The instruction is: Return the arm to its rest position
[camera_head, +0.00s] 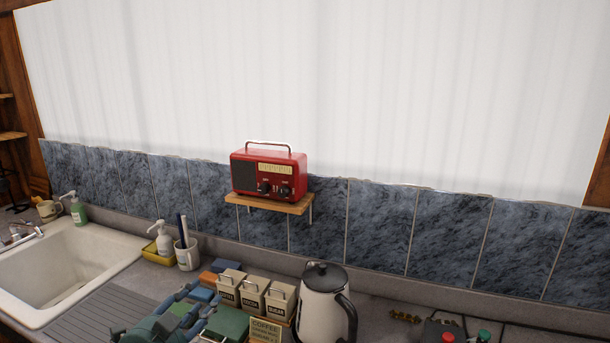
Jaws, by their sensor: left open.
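My left gripper (192,308) is low in the head view, left of centre, blue-grey and seen partly from above. It is open, with its fingers pointing away from me over the counter. Small coloured blocks show around and between the fingers, and I see nothing held. Most of the left arm is below the picture's edge. My right gripper is not in view.
Close to the right of the gripper stand a green box (228,322), cream canisters (253,294) and a white kettle (322,305). A red radio (268,172) sits on a small wall shelf (270,203).

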